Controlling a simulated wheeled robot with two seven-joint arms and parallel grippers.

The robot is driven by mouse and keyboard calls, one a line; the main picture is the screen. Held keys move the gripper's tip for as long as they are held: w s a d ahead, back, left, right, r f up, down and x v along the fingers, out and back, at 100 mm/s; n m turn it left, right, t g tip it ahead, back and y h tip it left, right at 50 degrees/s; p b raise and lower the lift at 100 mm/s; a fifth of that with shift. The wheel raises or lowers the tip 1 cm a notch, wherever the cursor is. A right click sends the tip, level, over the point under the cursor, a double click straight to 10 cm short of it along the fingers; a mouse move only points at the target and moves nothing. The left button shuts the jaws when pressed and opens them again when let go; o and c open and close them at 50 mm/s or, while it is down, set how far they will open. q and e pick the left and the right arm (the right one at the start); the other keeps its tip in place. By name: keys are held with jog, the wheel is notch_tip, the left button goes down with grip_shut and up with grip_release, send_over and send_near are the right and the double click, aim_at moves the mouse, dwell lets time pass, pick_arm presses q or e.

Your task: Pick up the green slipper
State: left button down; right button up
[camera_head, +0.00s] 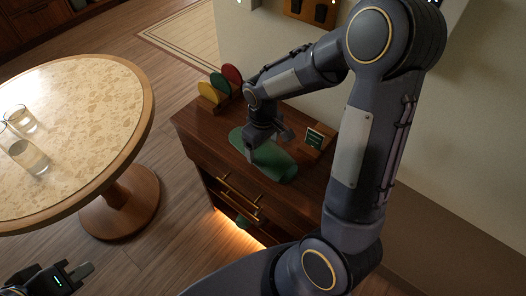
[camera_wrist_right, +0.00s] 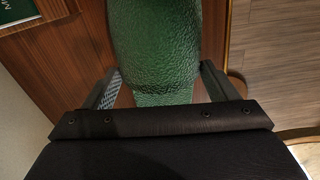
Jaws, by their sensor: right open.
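The green slipper (camera_head: 273,163) lies on top of the dark wooden cabinet (camera_head: 186,124). In the right wrist view the slipper (camera_wrist_right: 155,45) is a textured green shape running between the two fingers. My right gripper (camera_head: 264,146) is over the slipper in the head view, and its fingers (camera_wrist_right: 157,88) stand apart on either side of it, with a gap at each side. Part of the slipper is hidden by the gripper. My left gripper (camera_head: 82,272) is at the bottom left of the head view, away from the slipper; its jaws are not clear.
Yellow, green and red discs (camera_head: 221,84) stand in a holder at the cabinet's back left. A small framed green sign (camera_head: 315,140) stands to the right of the slipper. A round table (camera_head: 95,120) with glasses (camera_head: 28,155) is at left. The wall is behind the cabinet.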

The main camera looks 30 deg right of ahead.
jog(key=c, duration=1.1)
jog(key=shift+r, duration=0.1)
